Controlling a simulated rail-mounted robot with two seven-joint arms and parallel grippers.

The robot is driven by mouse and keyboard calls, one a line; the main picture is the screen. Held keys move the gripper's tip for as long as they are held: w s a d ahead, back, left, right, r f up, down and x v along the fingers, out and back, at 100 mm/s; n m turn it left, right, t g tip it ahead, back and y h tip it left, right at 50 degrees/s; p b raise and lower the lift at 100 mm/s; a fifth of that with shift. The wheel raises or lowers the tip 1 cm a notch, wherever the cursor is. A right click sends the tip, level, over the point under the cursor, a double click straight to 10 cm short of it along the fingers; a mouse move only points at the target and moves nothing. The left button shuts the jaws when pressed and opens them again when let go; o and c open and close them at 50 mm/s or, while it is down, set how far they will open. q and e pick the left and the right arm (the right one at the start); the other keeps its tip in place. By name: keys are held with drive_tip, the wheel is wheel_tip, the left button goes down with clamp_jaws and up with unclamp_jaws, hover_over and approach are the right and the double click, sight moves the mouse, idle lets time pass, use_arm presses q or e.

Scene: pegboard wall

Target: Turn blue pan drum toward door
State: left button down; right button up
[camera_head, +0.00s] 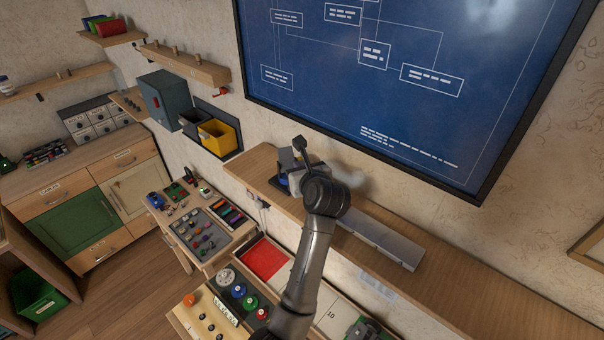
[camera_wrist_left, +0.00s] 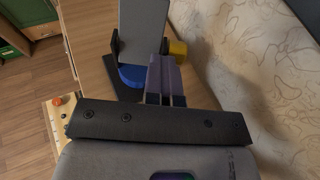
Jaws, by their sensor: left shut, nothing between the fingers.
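The blue pan drum (camera_wrist_left: 131,77) is a low round blue part under an upright grey panel (camera_wrist_left: 143,28), on a dark base on the wooden shelf. Black brackets flank the panel, and a yellow knob (camera_wrist_left: 177,50) sticks out on the right. My left gripper (camera_wrist_left: 165,72) is shut and empty, with its fingers just right of the drum; whether they touch it I cannot tell. In the head view the device (camera_head: 286,162) stands on the shelf, partly hidden behind my left gripper (camera_head: 304,172) and wrist. My right gripper is not in view.
A long grey plate (camera_head: 382,240) lies on the wooden shelf (camera_head: 470,290) to the right. A large blue wall board (camera_head: 400,80) hangs behind. Below is a bench with colored knobs (camera_head: 238,290) and a red panel (camera_head: 263,258). A yellow bin (camera_head: 217,137) is on the wall at left.

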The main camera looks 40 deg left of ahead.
use_arm(q)
drive_tip(key=shift+a+f, duration=0.1)
drive_tip(key=shift+f, duration=0.25)
